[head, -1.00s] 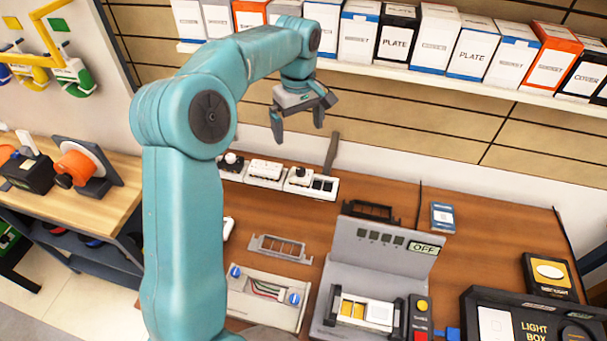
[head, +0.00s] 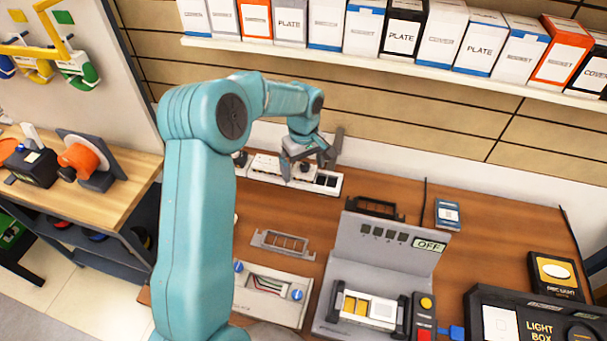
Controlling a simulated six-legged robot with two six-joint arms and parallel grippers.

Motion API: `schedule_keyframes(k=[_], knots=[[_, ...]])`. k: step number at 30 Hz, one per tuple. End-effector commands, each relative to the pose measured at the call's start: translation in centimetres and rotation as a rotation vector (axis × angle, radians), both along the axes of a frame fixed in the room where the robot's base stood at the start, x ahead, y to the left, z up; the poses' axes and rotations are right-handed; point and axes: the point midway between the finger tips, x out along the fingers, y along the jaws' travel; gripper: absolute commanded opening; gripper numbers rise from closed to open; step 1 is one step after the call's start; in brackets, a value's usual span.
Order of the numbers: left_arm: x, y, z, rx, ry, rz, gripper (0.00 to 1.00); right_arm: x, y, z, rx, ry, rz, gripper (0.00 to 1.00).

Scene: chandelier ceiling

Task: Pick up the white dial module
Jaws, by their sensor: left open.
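The white dial module (head: 301,182) sits in the row of modules at the back of the brown bench, below the wall panels. My left gripper (head: 305,164) is open, its fingers just above and around the module's upper part in the picture. The gripper hides much of the dial, and I cannot tell whether the fingers touch it. My right gripper is not in view.
A white module (head: 265,166) stands just left of the dial module, with dark empty slots (head: 326,180) to its right. A grey panel reading OFF (head: 385,243) stands in front right. Boxes line the shelf (head: 400,66) above.

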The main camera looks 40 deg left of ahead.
Motion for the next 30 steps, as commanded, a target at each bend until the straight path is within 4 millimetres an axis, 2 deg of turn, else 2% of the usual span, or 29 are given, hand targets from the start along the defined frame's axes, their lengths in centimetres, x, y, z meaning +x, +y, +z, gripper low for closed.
schedule_keyframes(k=[5,10,18,22,26,30], knots=[[0.0,0.0,0.1,0.000,0.000,0.000,0.99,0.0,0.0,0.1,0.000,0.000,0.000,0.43],[0.0,0.0,0.1,0.000,0.000,0.000,0.47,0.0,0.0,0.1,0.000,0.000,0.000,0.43],[0.0,0.0,0.1,0.001,0.000,-0.001,0.47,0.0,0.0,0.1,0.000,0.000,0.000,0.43],[0.0,0.0,0.8,0.001,-0.001,0.000,0.47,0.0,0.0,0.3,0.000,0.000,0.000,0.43],[0.1,0.1,2.4,0.002,-0.004,0.000,0.47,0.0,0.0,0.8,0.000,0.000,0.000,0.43],[0.1,0.1,5.1,0.003,-0.007,0.000,0.47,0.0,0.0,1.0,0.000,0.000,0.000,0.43]])
